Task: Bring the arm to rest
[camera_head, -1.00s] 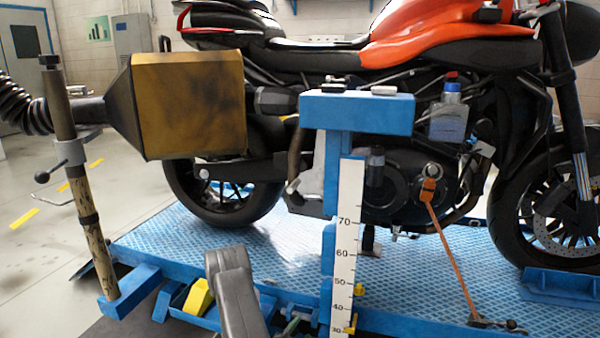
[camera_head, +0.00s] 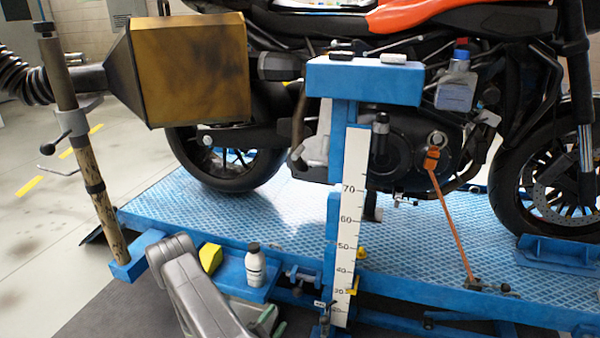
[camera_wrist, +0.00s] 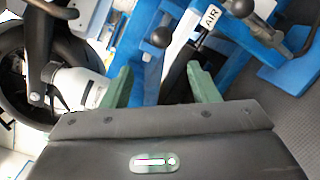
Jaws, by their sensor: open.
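My arm (camera_head: 195,285) shows at the bottom of the head view, bent in front of the blue lift. My gripper (camera_head: 266,322) is at the picture's lower edge, just below a white bottle (camera_head: 255,265) with a dark cap that stands on a blue ledge. In the wrist view my gripper (camera_wrist: 160,86) has its two green fingers spread apart with nothing held between them. A white bottle (camera_wrist: 78,88) lies left of the left finger in that view, apart from the gap between the fingers.
A yellow block (camera_head: 210,258) sits beside the bottle on the blue ledge (camera_head: 232,280). A blue post with a white scale (camera_head: 350,220) stands to the right. The motorcycle (camera_head: 420,150) is on the blue lift platform (camera_head: 300,225). A brown exhaust hood (camera_head: 190,70) hangs at the left.

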